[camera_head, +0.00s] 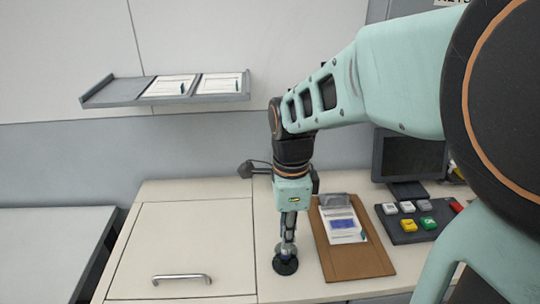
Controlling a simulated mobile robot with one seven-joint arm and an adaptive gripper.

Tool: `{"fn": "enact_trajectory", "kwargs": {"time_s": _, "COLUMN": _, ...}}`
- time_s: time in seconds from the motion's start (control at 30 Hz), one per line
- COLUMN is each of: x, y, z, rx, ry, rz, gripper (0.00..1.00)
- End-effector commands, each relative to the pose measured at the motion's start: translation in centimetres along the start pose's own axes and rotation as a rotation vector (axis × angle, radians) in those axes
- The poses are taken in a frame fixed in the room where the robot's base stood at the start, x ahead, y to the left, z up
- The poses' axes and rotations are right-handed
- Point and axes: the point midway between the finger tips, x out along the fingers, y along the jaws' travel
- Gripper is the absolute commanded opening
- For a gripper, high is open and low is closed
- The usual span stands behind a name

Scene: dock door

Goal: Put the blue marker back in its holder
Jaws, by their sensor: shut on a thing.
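My gripper (288,236) points straight down over the counter, left of the clipboard. It is shut on the blue marker (287,248), which is mostly hidden by the fingers; only a small bluish-grey part shows. Directly below is the marker's holder (285,267), a small round black stand on the counter. The marker looks upright and lined up over the holder. I cannot tell whether its lower end is inside the holder or just above it.
A brown clipboard (361,263) with a paper lies close to the right of the holder. Farther right are a dark button panel (408,236) and a monitor (409,156). A wall shelf (120,91) holds papers. The counter (190,235) to the left is clear.

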Motion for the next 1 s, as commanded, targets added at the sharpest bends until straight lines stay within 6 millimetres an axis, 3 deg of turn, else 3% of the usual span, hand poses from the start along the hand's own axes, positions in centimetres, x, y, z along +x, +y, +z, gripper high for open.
{"fn": "enact_trajectory", "kwargs": {"time_s": 1.0, "x": 1.15, "y": 0.02, "z": -0.01, "rx": 0.000, "ry": 0.000, "rz": 0.001, "gripper": 0.00}}
